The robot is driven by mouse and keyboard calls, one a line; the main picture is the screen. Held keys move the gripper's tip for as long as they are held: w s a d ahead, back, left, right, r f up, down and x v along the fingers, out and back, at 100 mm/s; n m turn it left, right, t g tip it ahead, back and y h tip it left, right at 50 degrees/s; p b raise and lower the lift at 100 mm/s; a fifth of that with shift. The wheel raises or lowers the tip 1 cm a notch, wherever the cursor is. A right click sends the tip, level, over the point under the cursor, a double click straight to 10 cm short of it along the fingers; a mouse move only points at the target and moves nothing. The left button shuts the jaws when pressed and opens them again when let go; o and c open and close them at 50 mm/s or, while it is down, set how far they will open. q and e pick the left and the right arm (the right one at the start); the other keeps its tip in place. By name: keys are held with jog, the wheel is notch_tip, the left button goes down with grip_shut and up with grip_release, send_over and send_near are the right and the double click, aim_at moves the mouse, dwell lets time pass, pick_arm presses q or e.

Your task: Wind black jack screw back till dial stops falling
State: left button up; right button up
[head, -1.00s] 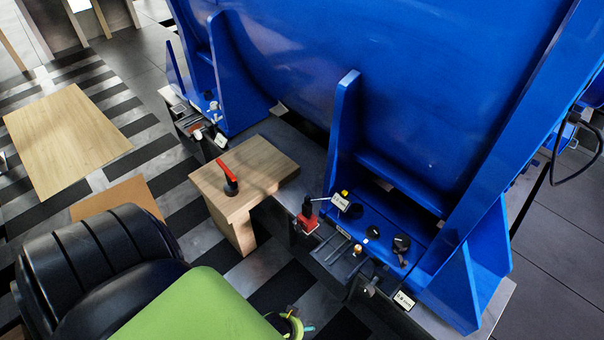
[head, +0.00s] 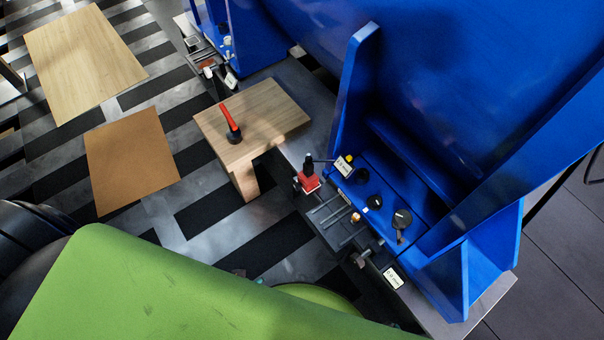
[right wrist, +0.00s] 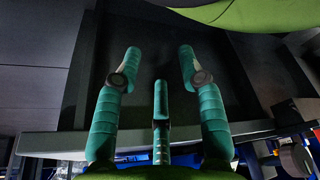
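A small red block with a black upright post (head: 308,165) stands at the edge of the grey base, beside the blue machine's foot. Black round parts lie on the blue foot, one with a handle-like tail (head: 402,219). A dark fitting (head: 361,258) sticks out from the base's front edge. I cannot tell which part is the black jack screw, and no dial face is readable. My right gripper (right wrist: 158,52) shows in the right wrist view, its green fingers spread apart with nothing between them, in front of a dark panel. My left gripper is not in view.
A wooden stand (head: 255,110) with a red-handled tool (head: 231,124) adjoins the base. The blue machine (head: 450,110) fills the upper right.

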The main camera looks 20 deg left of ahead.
jog(key=shift+w+a+r, duration=0.15)
jog(key=shift+w, duration=0.35)
dwell(0.4)
jog(key=shift+s, duration=0.15)
pick_arm(q)
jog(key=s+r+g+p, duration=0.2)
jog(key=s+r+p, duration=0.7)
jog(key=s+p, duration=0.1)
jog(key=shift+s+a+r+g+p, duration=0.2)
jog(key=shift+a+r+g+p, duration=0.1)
jog(key=shift+p, duration=0.45)
pick_arm(e)
jog(key=s+r+g, duration=0.2)
jog(key=s+r, duration=0.7)
jog(key=s, duration=0.2)
jog(key=shift+d+r+g, duration=0.15)
jog(key=shift+d+g, duration=0.15)
